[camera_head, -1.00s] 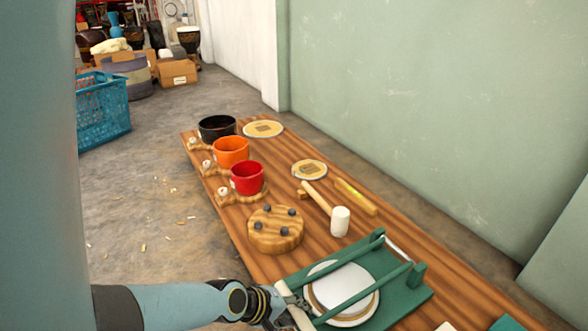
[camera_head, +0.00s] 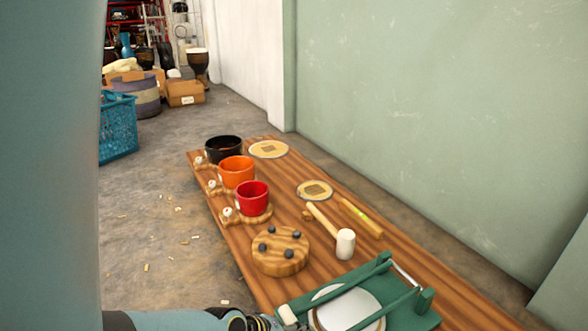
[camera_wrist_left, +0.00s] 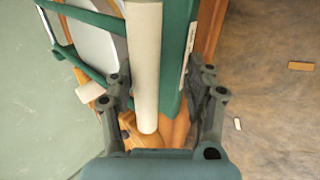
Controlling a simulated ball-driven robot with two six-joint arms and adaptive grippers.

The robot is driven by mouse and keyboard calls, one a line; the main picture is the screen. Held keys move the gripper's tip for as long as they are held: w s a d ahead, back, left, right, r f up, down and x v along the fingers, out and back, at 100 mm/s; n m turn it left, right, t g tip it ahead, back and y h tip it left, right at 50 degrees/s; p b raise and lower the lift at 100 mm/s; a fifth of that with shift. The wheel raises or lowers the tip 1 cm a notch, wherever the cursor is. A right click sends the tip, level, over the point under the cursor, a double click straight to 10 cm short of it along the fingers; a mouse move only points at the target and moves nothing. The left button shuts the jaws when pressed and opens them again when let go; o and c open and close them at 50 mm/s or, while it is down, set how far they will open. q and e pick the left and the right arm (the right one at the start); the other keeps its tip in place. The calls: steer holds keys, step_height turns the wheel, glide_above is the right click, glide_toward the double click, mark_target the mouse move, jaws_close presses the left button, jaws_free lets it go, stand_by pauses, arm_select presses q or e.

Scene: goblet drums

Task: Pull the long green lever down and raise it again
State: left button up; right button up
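The green lever frame (camera_head: 352,270) lies on its green base at the bottom right of the head view, its long bars running over a white round disc (camera_head: 345,308). Its white cylindrical handle (camera_head: 288,315) is at the near left end, mostly cut off by the bottom edge. My left gripper (camera_wrist_left: 162,78) is open in the left wrist view, with one finger on each side of the white handle (camera_wrist_left: 145,60). A gap shows between the handle and the right-hand finger; the left-hand finger is close to it. My right gripper is not in view.
On the wooden bench (camera_head: 330,275) are a white-headed mallet (camera_head: 345,243), a wooden block with dark knobs (camera_head: 280,255), and red (camera_head: 253,198), orange (camera_head: 237,172) and black (camera_head: 223,149) cups. A green wall (camera_head: 440,110) stands behind the bench. Open floor lies left.

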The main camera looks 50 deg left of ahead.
arm_select(q)
steer(key=shift+s, duration=0.1)
steer(key=v, duration=1.2)
stand_by(0.4)
